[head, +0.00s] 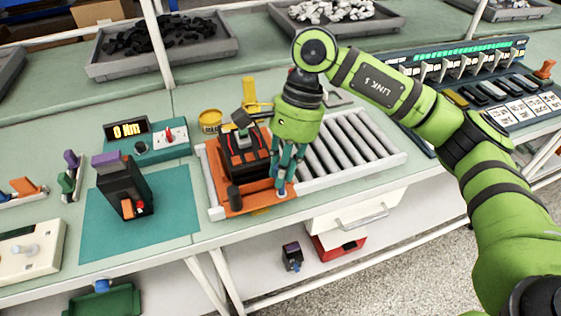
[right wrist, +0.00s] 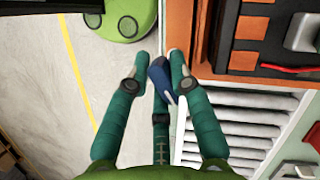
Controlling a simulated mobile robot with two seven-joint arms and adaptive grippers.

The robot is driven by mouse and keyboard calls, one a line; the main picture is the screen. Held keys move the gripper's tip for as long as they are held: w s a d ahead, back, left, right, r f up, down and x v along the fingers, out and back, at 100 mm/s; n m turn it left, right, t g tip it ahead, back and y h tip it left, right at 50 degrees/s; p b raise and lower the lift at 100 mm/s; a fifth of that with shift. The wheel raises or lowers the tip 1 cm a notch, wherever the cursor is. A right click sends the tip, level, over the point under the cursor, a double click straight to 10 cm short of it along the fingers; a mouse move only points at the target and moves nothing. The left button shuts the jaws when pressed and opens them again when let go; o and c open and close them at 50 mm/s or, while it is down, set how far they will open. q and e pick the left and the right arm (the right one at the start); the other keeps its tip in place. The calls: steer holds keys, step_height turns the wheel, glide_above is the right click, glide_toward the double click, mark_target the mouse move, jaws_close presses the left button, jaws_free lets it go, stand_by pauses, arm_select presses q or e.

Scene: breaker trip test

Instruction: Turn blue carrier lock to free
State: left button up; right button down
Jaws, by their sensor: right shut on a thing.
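The blue carrier lock (head: 281,190) is a small blue lever at the front right corner of the orange carrier (head: 228,205). In the right wrist view the blue lock (right wrist: 159,76) lies between the teal fingers. My right gripper (head: 284,178) points down at the carrier's front edge and is shut on the lock, its fingers hiding part of it. A black and orange breaker (head: 243,160) sits upright on the carrier. My left gripper is in neither view.
The carrier sits at the left end of a roller conveyor (head: 350,145); the rollers to its right are empty. A second breaker (head: 122,185) stands on a teal mat (head: 95,230) at left. A meter box (head: 150,142) stands behind the mat.

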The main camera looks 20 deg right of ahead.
steer(key=shift+w+r+n+b, duration=0.2)
steer(key=shift+w+n+b, duration=0.2)
steer(key=shift+n, duration=0.2)
steer(key=shift+s+r+n, duration=0.1)
steer(key=shift+n, duration=0.2)
steer(key=shift+n+b, duration=0.5)
steer(key=shift+b, duration=0.05)
steer(key=shift+n+g+h, duration=0.3)
steer(key=shift+n+h, duration=0.1)
steer(key=shift+n, duration=0.1)
steer(key=shift+d, duration=0.1)
